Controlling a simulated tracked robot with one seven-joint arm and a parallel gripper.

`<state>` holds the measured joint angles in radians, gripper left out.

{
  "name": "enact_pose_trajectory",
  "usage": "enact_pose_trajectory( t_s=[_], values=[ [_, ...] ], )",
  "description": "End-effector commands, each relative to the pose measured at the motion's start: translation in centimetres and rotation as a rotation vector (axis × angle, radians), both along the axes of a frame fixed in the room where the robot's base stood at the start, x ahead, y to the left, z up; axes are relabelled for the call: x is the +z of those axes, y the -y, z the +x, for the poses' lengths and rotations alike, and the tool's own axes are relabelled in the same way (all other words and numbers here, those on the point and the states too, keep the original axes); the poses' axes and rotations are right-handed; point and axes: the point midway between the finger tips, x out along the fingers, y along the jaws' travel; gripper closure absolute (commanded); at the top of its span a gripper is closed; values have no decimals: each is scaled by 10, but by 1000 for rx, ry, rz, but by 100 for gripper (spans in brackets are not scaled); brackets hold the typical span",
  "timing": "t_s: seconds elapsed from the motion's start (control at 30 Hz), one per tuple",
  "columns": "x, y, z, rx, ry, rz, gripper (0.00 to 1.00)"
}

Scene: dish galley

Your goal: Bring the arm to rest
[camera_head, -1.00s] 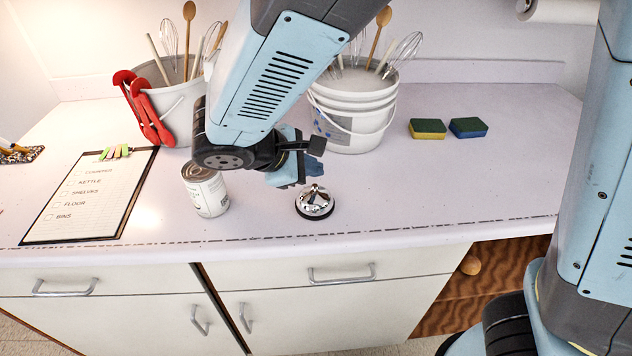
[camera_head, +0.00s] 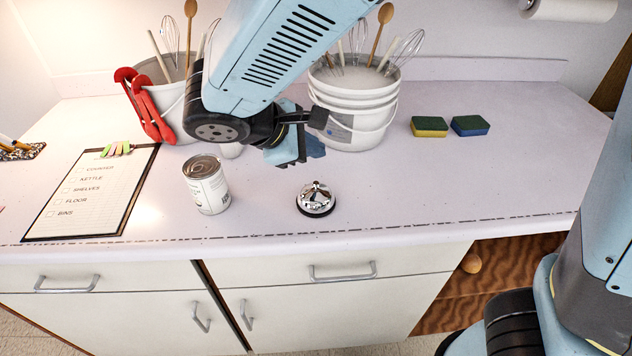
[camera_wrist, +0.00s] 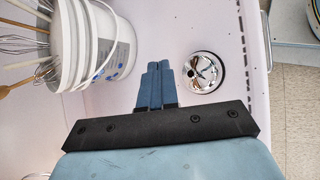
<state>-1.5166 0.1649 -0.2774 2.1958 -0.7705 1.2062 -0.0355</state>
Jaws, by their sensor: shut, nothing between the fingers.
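My gripper (camera_head: 306,150) hangs above the counter, in front of the right white bucket and behind the silver bell. Its fingers are together and empty; in the wrist view my gripper (camera_wrist: 158,68) shows both blue fingers side by side. The silver call bell (camera_head: 316,198) stands on the counter just below and nearer than the gripper. The bell also shows in the wrist view (camera_wrist: 203,72), to the right of the fingertips and apart from them. My forearm crosses the top of the head view and hides part of both buckets.
The right bucket (camera_head: 362,136) and left bucket (camera_head: 172,92) hold whisks and spoons; red tongs (camera_head: 150,108) hang on the left one. A clipboard (camera_head: 90,196) lies left. Two sponges (camera_head: 430,127) lie right, with clear counter around them.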

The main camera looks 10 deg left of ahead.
Motion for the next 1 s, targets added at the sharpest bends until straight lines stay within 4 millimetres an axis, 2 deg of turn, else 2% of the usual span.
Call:
enact_pose_trajectory(
  t_s=[0.37,0.47,0.57,0.8,1.0],
  values=[
    [0,1,1,-2,-1,1,100],
    [2,7,5,-25,-8,15,100],
    [7,23,13,-78,-27,53,100],
    [23,83,37,-276,-83,196,100],
    [36,131,47,-440,-110,327,100]
  ],
)
